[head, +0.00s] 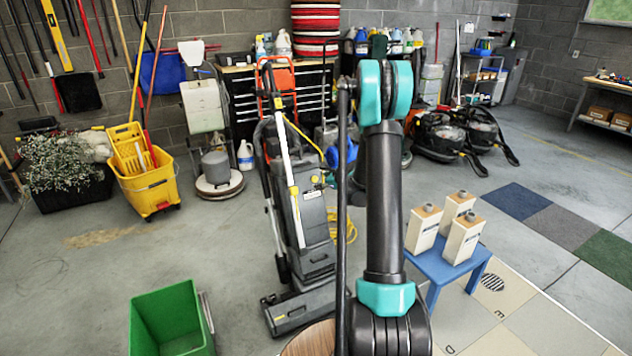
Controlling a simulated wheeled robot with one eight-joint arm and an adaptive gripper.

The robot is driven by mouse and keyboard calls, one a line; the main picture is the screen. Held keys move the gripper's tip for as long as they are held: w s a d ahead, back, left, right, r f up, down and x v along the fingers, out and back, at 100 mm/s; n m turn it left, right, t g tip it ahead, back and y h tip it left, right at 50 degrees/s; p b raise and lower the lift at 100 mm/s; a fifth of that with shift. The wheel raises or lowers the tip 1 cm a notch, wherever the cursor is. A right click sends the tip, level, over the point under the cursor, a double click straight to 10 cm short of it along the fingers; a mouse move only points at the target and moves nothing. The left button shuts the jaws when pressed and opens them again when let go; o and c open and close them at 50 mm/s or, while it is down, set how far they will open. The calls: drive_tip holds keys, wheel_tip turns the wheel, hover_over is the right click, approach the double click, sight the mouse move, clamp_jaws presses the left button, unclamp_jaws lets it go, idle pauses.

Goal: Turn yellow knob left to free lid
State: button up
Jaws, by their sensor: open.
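An upright grey floor machine (312,235) stands left of my arm, with a white pole and a dark base on the floor. I cannot make out a separate lid. My raised arm covers the area just right of the machine. My gripper is not visible; only black and teal arm links show.
A green bin (168,308) is at the front left, near the machine's base. A blue stool (437,268) with three cream containers is right of my arm. A yellow mop bucket (147,183) stands further left. Open floor lies between bucket and bin.

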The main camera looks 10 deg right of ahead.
sight(315, 179)
drive_tip(key=w+d+f+m+t, duration=0.2)
drive_tip(key=w+d+f+m, duration=0.4)
drive_tip(key=w+f+m, duration=0.1)
drive_tip(key=x, duration=1.7)
drive_tip(key=shift+w+d, duration=0.1)
drive_tip(key=shift+d, duration=0.1)
clamp_jaws()
